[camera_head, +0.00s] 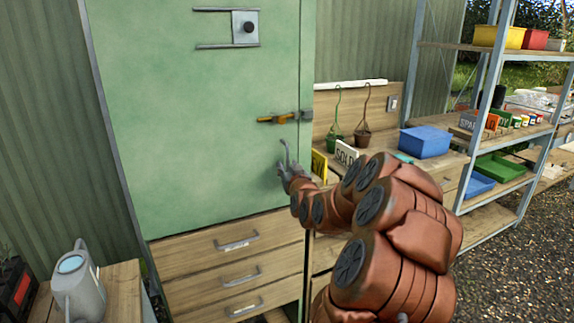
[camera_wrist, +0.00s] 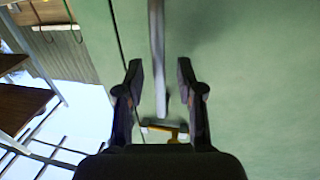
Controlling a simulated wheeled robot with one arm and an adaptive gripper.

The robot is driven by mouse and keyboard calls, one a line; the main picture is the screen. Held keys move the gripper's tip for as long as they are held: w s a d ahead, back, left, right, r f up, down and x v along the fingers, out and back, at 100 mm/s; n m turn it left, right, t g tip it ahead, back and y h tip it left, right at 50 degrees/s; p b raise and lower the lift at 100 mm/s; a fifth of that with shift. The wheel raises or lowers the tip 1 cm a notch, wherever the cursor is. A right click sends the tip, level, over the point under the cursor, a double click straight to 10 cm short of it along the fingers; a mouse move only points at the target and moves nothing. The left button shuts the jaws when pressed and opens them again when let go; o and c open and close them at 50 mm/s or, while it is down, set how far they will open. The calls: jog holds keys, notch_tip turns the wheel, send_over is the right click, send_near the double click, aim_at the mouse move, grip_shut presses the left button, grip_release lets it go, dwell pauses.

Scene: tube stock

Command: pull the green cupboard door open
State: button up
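The green cupboard door (camera_head: 205,120) fills the left-middle of the head view and looks shut. Its grey upright bar handle (camera_head: 286,150) is near the right edge, below a yellow-orange latch (camera_head: 277,119). My gripper (camera_head: 284,169) is at the lower part of the handle. In the wrist view my gripper (camera_wrist: 159,70) is open, with the handle (camera_wrist: 156,45) between its two fingers and gaps showing on both sides. The latch also shows in the wrist view (camera_wrist: 165,131). Exact contact in the head view is too small to tell.
Wooden drawers (camera_head: 235,245) are below the door. A watering can (camera_head: 78,285) stands on a bench at lower left. A workbench with hanging pots, a SOLD sign (camera_head: 347,156) and a blue bin (camera_head: 425,141) is to the right, beside a metal shelf rack (camera_head: 478,90). Gravel floor is at lower right.

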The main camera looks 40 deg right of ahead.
jog(key=shift+w+d, duration=0.3)
jog(key=shift+w, duration=0.1)
jog(key=shift+c, duration=0.2)
grip_shut()
dwell(0.4)
